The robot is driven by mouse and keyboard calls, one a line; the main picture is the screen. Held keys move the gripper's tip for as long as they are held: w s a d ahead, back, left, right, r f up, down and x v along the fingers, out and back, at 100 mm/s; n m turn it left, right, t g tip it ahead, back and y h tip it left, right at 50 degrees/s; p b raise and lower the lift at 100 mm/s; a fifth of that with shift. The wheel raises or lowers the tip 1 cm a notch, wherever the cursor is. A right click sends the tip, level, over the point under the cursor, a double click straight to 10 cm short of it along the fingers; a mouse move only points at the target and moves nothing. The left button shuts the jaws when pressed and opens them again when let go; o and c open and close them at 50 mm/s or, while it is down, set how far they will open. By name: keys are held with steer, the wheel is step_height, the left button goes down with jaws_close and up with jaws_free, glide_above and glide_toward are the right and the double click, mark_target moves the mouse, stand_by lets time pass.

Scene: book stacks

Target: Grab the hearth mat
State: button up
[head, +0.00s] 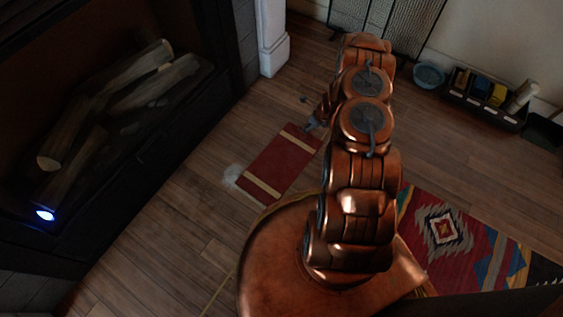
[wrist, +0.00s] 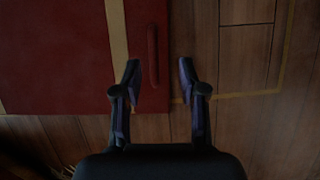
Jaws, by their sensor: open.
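The hearth mat (head: 279,165) is a dark red rectangle with a tan stripe near each end, lying on the wood floor in front of the fireplace. In the wrist view the mat (wrist: 60,60) fills the upper left, and a red handle (wrist: 152,56) shows along its right end. My gripper (wrist: 159,70) is open, its fingertips either side of the handle's lower part in the picture, the left one closer. I cannot tell its height above the mat. In the head view my gripper (head: 314,121) is by the mat's upper right end, partly hidden by my arm.
The fireplace (head: 110,180) with logs stands at left. A pale smudge (head: 233,177) lies beside the mat. A patterned rug (head: 450,235) lies at lower right. A blue bowl (head: 429,76) and a divided box (head: 485,95) stand by the wall. Floor left of the mat is clear.

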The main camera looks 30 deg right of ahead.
steer(key=x, duration=0.1)
steer(key=b+x, duration=0.1)
steer(key=x, duration=0.1)
steer(key=b+x, duration=0.1)
steer(key=shift+s+a+f, duration=0.2)
steer(key=shift+a+f, duration=0.2)
steer(key=shift+c, duration=0.3)
jaws_close()
